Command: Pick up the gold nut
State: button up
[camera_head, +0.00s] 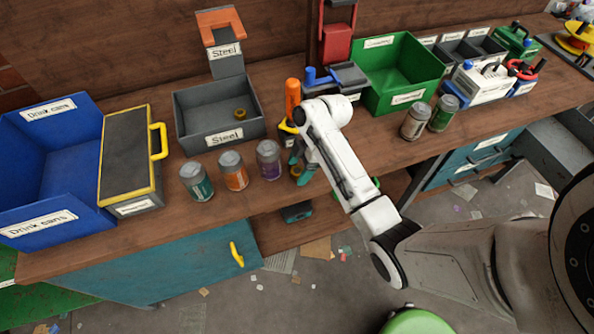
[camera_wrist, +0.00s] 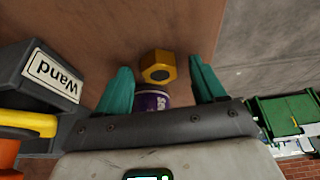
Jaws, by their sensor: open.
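The gold nut (camera_wrist: 158,66), a hexagonal piece with a dark hole, sits on the wooden bench top in the wrist view. A small part of it (camera_head: 296,170) shows beside the teal fingers in the head view. My gripper (camera_wrist: 160,72) is open, one teal finger on each side of the nut in the picture. I cannot tell whether the fingers are level with the nut or above it. In the head view my gripper (camera_head: 303,164) is low over the bench's front edge, right of the purple can. Another gold nut (camera_head: 240,113) lies in the grey Steel bin (camera_head: 193,139).
Orange (camera_head: 233,171) and teal (camera_head: 196,182) cans stand farther left. A Wand holder (camera_wrist: 42,78) is close by. Two cans stand right of my arm.

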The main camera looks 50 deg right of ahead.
jog(key=shift+c, duration=0.4)
jog(key=c, duration=1.1)
